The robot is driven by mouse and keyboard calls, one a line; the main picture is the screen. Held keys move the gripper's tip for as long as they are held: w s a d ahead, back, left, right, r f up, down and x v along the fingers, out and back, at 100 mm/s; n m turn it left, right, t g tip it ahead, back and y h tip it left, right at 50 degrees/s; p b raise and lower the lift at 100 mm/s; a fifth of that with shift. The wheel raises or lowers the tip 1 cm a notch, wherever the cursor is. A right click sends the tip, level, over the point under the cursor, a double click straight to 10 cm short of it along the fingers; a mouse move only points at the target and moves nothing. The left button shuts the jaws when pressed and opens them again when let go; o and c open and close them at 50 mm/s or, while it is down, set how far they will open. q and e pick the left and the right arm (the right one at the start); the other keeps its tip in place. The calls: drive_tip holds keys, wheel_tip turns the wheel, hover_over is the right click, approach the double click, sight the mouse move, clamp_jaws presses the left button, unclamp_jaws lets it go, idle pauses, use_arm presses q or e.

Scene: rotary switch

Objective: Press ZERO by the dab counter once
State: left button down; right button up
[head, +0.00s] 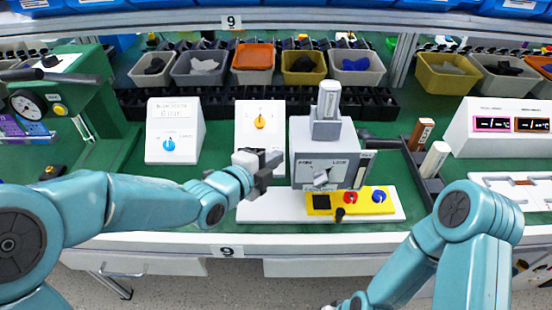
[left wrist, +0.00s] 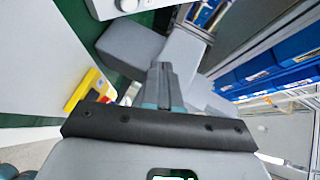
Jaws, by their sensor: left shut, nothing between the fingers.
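A grey machine (head: 324,150) with a white cylinder (head: 328,100) on top stands on a white base plate (head: 270,211). On the plate, a yellow panel (head: 380,208) carries a small dark display (head: 321,202), a red button (head: 350,197) and a blue button (head: 379,196). The lettering is too small to read, so I cannot tell which one is ZERO. My left gripper (head: 272,163) is shut and empty, above the plate, left of the machine and of the panel. Its closed fingers (left wrist: 163,75) also show in the left wrist view, with part of the yellow panel (left wrist: 88,90). My right gripper is out of view.
White boxes with a blue knob (head: 169,144) and an orange knob (head: 260,122) stand left of the machine. Several bins (head: 304,67) line the back.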

use_arm(q)
drive_tip(key=w+f, duration=0.2)
drive_tip(key=f, duration=0.1)
drive_tip(key=shift+w+f+b, duration=0.2)
drive_tip(key=shift+w+b, duration=0.1)
drive_tip(key=shift+b, duration=0.1)
drive_tip(key=shift+w+f+b, duration=0.25)
drive_tip(key=shift+f+b, duration=0.05)
drive_tip(key=shift+b, duration=0.05)
drive_tip(key=shift+w+f+b, duration=0.35)
drive_tip(key=shift+w, duration=0.1)
idle(1.1)
drive_tip(key=shift+w+f+b, duration=0.3)
drive_tip(key=shift+b, duration=0.35)
